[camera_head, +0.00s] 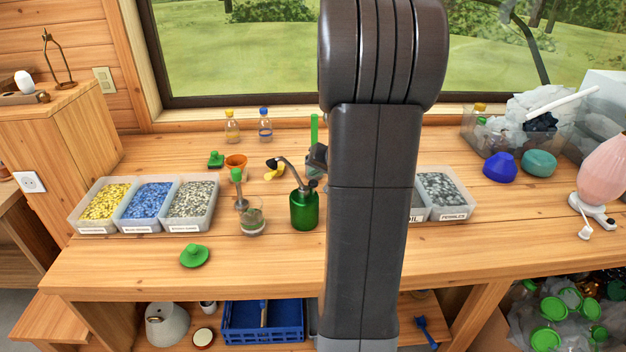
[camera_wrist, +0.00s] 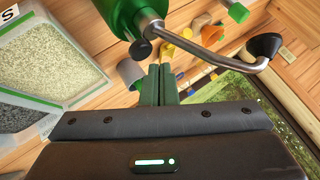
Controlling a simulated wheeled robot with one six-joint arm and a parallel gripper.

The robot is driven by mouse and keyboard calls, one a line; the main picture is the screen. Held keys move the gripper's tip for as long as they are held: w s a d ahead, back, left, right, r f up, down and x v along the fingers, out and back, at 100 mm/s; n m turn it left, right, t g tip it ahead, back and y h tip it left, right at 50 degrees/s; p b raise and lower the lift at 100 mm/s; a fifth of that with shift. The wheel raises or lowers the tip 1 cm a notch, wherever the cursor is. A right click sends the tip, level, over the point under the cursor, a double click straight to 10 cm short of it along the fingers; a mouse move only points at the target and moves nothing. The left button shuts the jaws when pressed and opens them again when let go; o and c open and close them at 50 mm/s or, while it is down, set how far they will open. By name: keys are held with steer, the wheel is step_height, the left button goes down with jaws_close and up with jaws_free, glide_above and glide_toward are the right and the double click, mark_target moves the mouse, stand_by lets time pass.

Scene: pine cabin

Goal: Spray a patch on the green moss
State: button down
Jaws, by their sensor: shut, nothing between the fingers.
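A green spray bottle (camera_head: 304,210) with a bent metal spout and dark nozzle stands upright on the workbench. Its spout points left, over the bench. In the wrist view the green bottle (camera_wrist: 122,14) is at the top, close beyond the fingertips. My gripper (camera_wrist: 160,72) is shut and empty, with the bottle apart from the fingers as far as I can tell. A small glass jar (camera_head: 252,222), left of the bottle, holds layers with some green inside, likely the moss.
Trays of yellow, blue and grey stones (camera_head: 190,205) stand at left. A green lid (camera_head: 194,257) lies near the front edge. An orange funnel (camera_head: 236,162) and two small bottles (camera_head: 265,125) stand behind. A pebble tray (camera_head: 442,192) is right of my arm.

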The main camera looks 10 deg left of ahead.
mark_target(316, 184)
steer(key=shift+r, duration=0.1)
step_height(316, 184, up, 6)
steer(key=p, duration=0.3)
steer(key=shift+p, duration=0.4)
steer(key=shift+f, duration=0.2)
stand_by(0.4)
